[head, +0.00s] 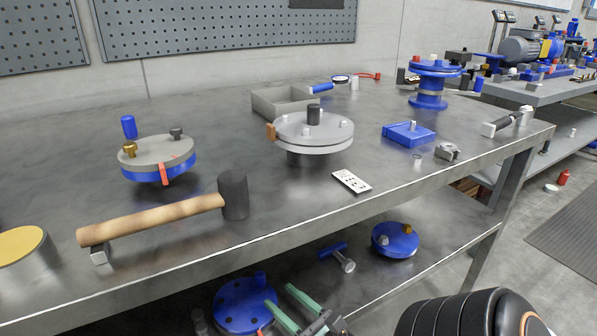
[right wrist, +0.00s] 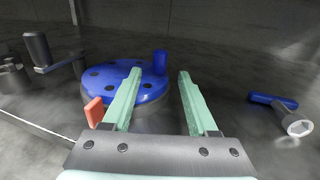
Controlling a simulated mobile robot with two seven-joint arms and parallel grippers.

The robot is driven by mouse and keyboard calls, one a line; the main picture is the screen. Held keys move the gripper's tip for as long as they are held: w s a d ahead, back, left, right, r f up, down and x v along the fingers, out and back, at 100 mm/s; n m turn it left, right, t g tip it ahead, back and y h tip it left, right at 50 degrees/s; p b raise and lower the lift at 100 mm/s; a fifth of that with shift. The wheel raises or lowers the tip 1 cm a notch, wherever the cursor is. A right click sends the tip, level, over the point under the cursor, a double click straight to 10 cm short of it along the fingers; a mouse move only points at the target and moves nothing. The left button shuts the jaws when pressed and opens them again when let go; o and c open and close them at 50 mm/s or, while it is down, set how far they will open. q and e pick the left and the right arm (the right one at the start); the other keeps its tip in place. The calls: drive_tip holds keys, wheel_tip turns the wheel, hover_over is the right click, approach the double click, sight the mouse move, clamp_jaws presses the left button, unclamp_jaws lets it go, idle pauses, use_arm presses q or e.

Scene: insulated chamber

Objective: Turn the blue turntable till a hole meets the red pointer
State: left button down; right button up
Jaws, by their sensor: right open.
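The blue turntable (head: 232,308) is a round disc with dark holes on the lower shelf. It also shows in the right wrist view (right wrist: 100,86). A blue upright knob (right wrist: 160,62) stands near its rim. The red pointer (right wrist: 93,112) stands at its near left edge in the right wrist view. I cannot tell if a hole lines up with it, as a finger covers part of the disc. My right gripper (head: 279,294) has green fingers, open and empty, at the disc's right side. In the right wrist view (right wrist: 160,74) the knob appears between the fingertips, beyond them. My left gripper is not in view.
A blue-handled bolt-like tool (right wrist: 282,112) lies right of the gripper. A second blue disc (head: 396,241) lies farther right on the shelf. The bench top (head: 330,215) overhangs the shelf and carries a mallet (head: 160,216). A grey crank-like part (right wrist: 40,52) stands left of the turntable.

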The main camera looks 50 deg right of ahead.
drive_tip(key=shift+s+a, duration=0.2)
drive_tip(key=shift+s, duration=0.85)
drive_tip(key=shift+s+a, duration=0.15)
drive_tip(key=shift+s, duration=0.85)
